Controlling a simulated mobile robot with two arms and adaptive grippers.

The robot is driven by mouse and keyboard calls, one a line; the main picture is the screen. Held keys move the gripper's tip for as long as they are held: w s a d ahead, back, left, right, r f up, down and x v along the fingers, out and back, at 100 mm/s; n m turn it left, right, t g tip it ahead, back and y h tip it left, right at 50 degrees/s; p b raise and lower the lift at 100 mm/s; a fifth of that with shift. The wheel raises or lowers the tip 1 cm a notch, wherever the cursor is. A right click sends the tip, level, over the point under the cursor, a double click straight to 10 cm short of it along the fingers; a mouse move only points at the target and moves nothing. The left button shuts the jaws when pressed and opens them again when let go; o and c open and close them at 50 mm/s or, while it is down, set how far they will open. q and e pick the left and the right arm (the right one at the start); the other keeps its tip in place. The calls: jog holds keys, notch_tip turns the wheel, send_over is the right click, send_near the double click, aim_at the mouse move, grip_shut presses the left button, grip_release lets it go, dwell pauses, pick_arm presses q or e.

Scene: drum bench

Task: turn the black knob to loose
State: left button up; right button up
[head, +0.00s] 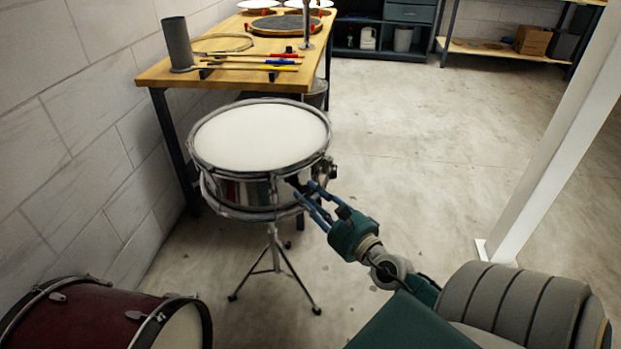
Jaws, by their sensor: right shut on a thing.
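A snare drum (262,138) with a white head and a chrome shell stands on a tripod stand (272,262). My right gripper (303,190) reaches in from the lower right, with its blue fingers at the front right side of the drum, below the rim. It is shut on the black knob (292,182), which shows only as a small dark part at the fingertips. The fingers cover much of it, and I cannot tell which way it is turned. My left gripper is not in view.
A wooden workbench (160,72) behind the drum holds a dark cylinder (177,44), sticks and tools. A dark red drum (85,318) lies at the lower left, near the block wall. A white post (556,135) stands at the right. The floor between is clear.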

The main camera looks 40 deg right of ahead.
jog(key=o, duration=1.2)
jog(key=shift+c, duration=0.2)
jog(key=shift+s, duration=0.1)
jog(key=s+a, duration=0.1)
jog(key=s, duration=1)
jog(key=shift+s+a, duration=0.15)
jog(key=shift+s, duration=0.2)
